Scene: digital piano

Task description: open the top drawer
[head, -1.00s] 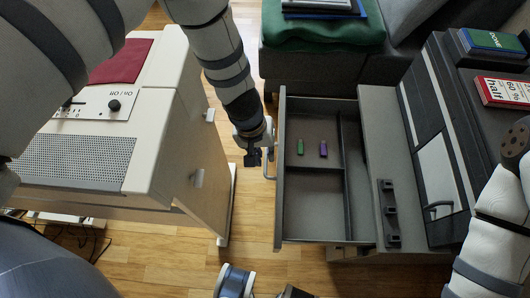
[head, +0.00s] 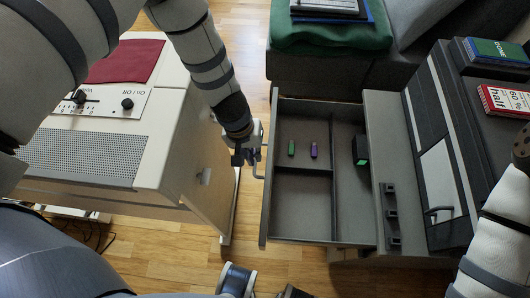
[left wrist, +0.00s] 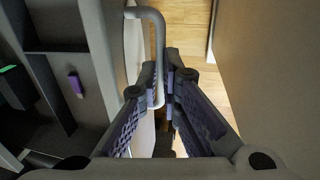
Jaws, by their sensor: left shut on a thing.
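The top drawer (head: 305,220) is pulled out to the left from its dark grey cabinet, and its compartments show from above. Its front panel (head: 268,190) faces left. My left gripper (head: 248,156) is at the outside of that front, shut on the drawer handle (head: 258,166). In the left wrist view the curved grey handle (left wrist: 158,35) runs down between the two fingers (left wrist: 160,85).
In the drawer lie a green stick (head: 291,148), a purple stick (head: 314,150) and a black box with a green face (head: 361,150). The cream piano (head: 190,150) stands close to the left of my gripper. Wooden floor (head: 225,250) lies between.

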